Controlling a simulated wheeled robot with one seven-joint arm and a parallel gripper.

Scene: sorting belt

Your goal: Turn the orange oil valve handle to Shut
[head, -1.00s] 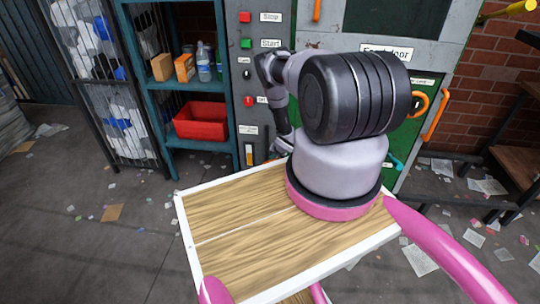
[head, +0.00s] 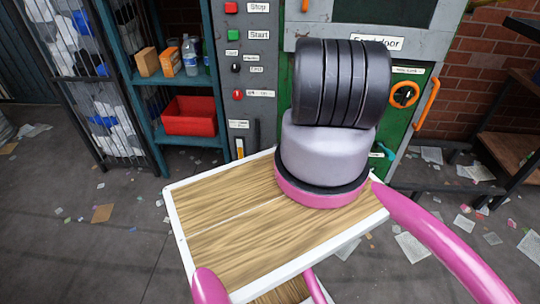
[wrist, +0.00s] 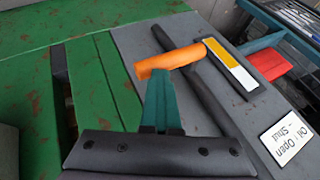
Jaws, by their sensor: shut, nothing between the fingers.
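In the wrist view the orange handle (wrist: 168,60) lies across the upper middle, its right end close to a yellow-and-white strip (wrist: 229,66). A tilted white label (wrist: 287,138) reading "Oil : Open - Shut" is at the lower right, upside down. My gripper (wrist: 160,78) has teal fingers shut together, with nothing between them. Their tips overlap the orange handle's lower left edge in the picture; I cannot tell if they touch it. In the head view my arm hides the gripper and the orange handle. The strip (head: 240,147) shows low on the grey panel there.
A dark bar (wrist: 200,95) runs diagonally beside the strip. The grey panel (head: 262,75) carries buttons and labels. A teal shelf with a red bin (head: 189,116) stands left. The green cabinet at right has an orange ring (head: 404,95) and an orange bar handle (head: 427,104).

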